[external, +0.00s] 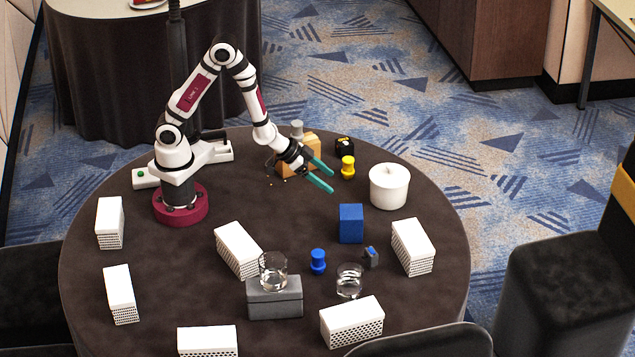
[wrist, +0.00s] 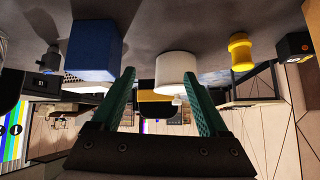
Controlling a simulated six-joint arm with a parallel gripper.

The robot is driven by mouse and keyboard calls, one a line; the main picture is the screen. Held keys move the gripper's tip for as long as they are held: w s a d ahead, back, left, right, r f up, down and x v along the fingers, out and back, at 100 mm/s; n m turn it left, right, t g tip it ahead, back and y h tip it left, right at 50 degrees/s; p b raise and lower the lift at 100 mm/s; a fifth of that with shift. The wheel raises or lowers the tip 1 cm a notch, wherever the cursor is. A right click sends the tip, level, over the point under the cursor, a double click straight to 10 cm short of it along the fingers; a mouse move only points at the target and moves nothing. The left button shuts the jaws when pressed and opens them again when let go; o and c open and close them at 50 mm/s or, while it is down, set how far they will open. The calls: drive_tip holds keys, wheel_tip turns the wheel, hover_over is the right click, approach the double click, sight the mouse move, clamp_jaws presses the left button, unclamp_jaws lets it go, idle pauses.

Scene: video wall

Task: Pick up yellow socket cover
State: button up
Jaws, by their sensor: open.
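The yellow socket cover (external: 347,167) is a small spool shape standing upright on the dark round table. It also shows at the upper right of the wrist view (wrist: 240,51), outside the space between my fingers. My gripper (external: 331,182), with teal fingers, is open and empty. In the external view it is just left of the cover and apart from it, above the table. In the wrist view my gripper (wrist: 158,75) points toward a white lidded pot (wrist: 176,72), with the cover to the right of the right finger.
A black block (external: 344,145) stands close behind the cover. A wooden block (external: 298,157) is left of it, and the white pot (external: 389,186) is to its right. A blue cube (external: 351,223), a blue spool (external: 318,261) and several white perforated blocks stand nearer the front.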

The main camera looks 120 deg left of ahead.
sight(348, 166)
drive_tip(key=s+a+f+n+y, duration=0.1)
drive_tip(key=s+a, duration=0.1)
drive_tip(key=a, duration=0.2)
drive_tip(key=s+a+f+n+y, duration=0.2)
drive_tip(key=a, duration=0.2)
drive_tip(key=s+a+f+n+y, duration=0.2)
drive_tip(key=a, duration=0.2)
drive_tip(key=x, duration=0.7)
drive_tip(key=shift+r, duration=0.1)
clamp_jaws()
